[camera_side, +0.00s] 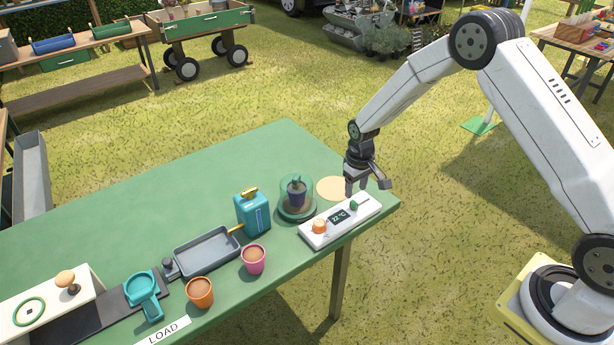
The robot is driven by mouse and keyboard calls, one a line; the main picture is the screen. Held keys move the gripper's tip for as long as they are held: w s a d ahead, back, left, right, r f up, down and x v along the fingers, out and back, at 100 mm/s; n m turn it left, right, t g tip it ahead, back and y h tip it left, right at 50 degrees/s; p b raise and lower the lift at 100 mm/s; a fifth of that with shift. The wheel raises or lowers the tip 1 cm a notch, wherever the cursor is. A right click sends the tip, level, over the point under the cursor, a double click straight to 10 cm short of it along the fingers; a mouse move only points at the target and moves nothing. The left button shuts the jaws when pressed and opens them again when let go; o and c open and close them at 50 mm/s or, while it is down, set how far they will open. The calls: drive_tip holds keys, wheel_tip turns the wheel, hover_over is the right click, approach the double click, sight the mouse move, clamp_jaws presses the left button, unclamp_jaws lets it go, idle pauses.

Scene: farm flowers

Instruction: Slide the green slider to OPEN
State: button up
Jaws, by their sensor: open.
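A white control panel (325,232) lies near the right end of the green table. It carries an orange knob (319,226), a small dark display reading about 22 °C (340,217), and a green slider (354,205) toward its right end. The slider's markings are too small to read. My gripper (367,190) points down above the right end of the panel, close to the green slider. Its two fingers are apart with nothing between them. I cannot tell whether a finger touches the slider.
A glass dome over a potted plant (297,197) stands just behind the panel, beside a round tan disc (333,188). A teal can (253,212), a grey tray (207,252), a pink pot (253,259) and an orange pot (200,293) stand to the left. The table's back middle is clear.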

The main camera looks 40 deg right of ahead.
sight(354, 202)
drive_tip(key=shift+f, duration=2.65)
clamp_jaws()
